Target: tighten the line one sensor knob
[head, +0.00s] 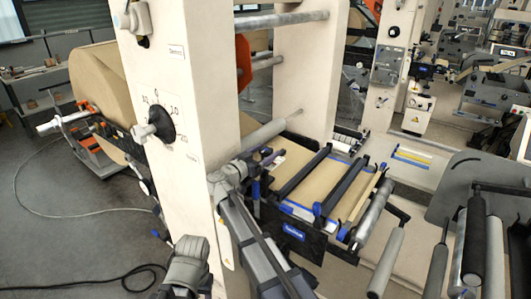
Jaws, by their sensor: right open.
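A small grey knob (135,18) sits on a pale plate high on the near cream column, left of a small label whose print is too small to read. Lower on the same column, a black round dial (160,123) with a grey handle stands in a numbered scale. I cannot tell from the lettering which is the line one sensor knob. My right gripper (270,157) is right of the column, open, over the near edge of the web table, away from both knobs. My left gripper is not in view; a grey arm part shows at the bottom.
The cream column (195,110) stands between my right gripper and the knobs' side. A brown paper roll (103,82) is behind it at left. The web table (308,185) with blue-edged bars and rollers is at right. A cable (85,278) lies on the grey floor.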

